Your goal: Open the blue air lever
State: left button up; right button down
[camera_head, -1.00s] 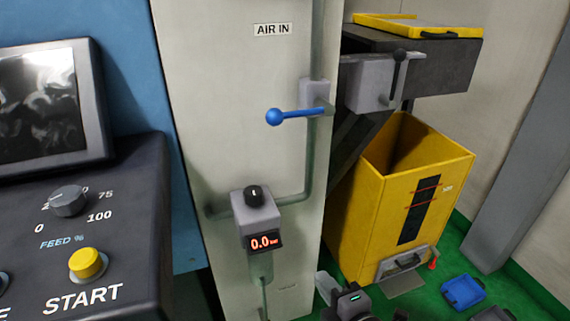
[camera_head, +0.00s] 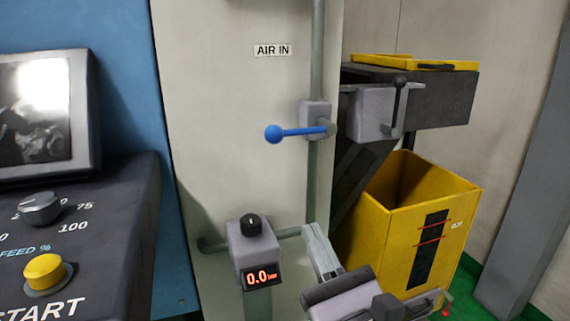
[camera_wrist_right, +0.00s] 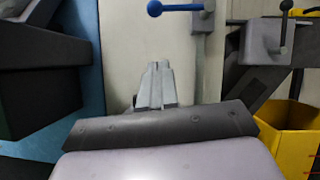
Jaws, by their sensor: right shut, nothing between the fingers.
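The blue air lever (camera_head: 298,132) sticks out to the left from its grey valve body (camera_head: 316,118) on the pipe, below the AIR IN label. It lies roughly horizontal, with a blue ball at its left end. It also shows at the top of the right wrist view (camera_wrist_right: 178,8). My right gripper (camera_head: 312,232) is below the lever, apart from it, with its fingers pointing up. In the right wrist view its fingers (camera_wrist_right: 156,68) are together and empty. My left gripper is not in view.
A pressure gauge (camera_head: 262,276) reading 0.0 with a black knob stands left of my right gripper. A yellow bin (camera_head: 381,235) and a grey bracket with a black-knobbed lever (camera_head: 400,92) are to the right. The control panel (camera_head: 110,240) is at left.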

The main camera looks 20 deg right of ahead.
pick_arm(q)
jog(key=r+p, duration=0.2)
jog(key=p, duration=0.1)
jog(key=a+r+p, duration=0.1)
jog(key=p, duration=0.1)
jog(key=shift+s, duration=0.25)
pick_arm(e)
jog(key=s+r+x, duration=0.1)
jog(key=r+x, duration=0.1)
jog(key=x, duration=1)
jog(key=shift+a+r, duration=0.2)
jog(key=shift+r, duration=0.25)
jog(key=shift+w, duration=0.2)
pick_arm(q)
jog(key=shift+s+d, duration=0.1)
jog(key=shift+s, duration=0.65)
pick_arm(e)
jog(key=shift+a+r+m+h, duration=0.1)
jog(key=shift+r+m+h, duration=0.25)
jog(key=shift+m+h, duration=0.35)
